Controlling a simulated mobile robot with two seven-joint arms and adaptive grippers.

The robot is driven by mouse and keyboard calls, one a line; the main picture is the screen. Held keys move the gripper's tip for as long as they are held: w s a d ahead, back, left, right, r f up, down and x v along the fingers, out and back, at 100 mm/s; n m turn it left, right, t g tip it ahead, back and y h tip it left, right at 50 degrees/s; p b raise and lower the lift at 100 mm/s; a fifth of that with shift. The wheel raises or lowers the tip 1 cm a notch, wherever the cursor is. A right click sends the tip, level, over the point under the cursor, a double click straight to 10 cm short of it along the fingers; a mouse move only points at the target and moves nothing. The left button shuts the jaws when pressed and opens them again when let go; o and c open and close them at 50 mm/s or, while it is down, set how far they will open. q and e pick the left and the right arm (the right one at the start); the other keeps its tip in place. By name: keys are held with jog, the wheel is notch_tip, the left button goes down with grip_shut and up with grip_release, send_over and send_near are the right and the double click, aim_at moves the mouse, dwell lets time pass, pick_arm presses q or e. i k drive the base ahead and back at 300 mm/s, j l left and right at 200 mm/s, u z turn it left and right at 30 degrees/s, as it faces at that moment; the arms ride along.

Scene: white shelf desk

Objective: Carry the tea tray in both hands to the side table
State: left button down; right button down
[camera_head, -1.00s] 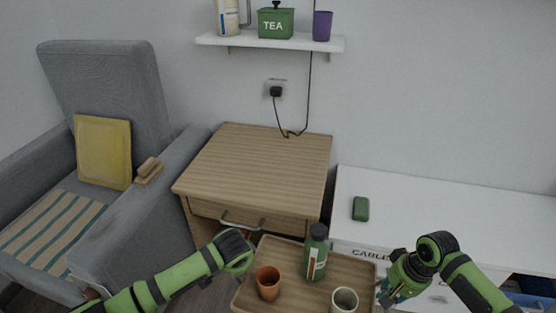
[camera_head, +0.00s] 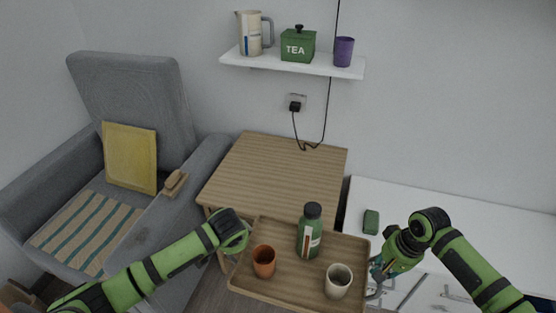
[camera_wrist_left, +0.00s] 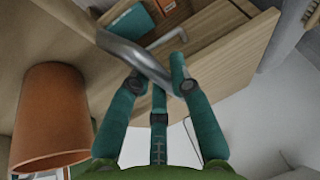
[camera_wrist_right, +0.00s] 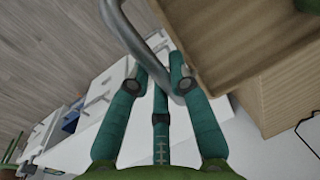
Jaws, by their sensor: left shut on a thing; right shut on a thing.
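The wooden tea tray (camera_head: 290,288) is held up in front of the wooden side table (camera_head: 275,170), lower in the head view. On it stand an orange cup (camera_head: 264,262), a green bottle (camera_head: 309,232) and a cream cup (camera_head: 338,282), all upright. My left gripper (camera_head: 240,243) is at the tray's left end; in the left wrist view its fingers (camera_wrist_left: 160,85) are shut on a metal handle. My right gripper (camera_head: 378,272) is at the right end; in the right wrist view its fingers (camera_wrist_right: 160,85) close on the other metal handle. The side table's top is bare.
A grey armchair (camera_head: 125,90) with a yellow cushion (camera_head: 130,157) and a brush (camera_head: 174,182) on its arm stands left. A white desk (camera_head: 460,215) with a green object (camera_head: 371,221) is at right. A wall shelf (camera_head: 290,62) and a cable (camera_head: 325,110) are above the table.

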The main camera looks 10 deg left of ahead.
aim_at(279, 172)
jog(key=i+j, duration=0.25)
jog(key=i, duration=0.15)
jog(key=i+j, duration=0.25)
jog(key=i, duration=0.2)
jog(key=i+j, duration=0.3)
jog(key=i, duration=0.1)
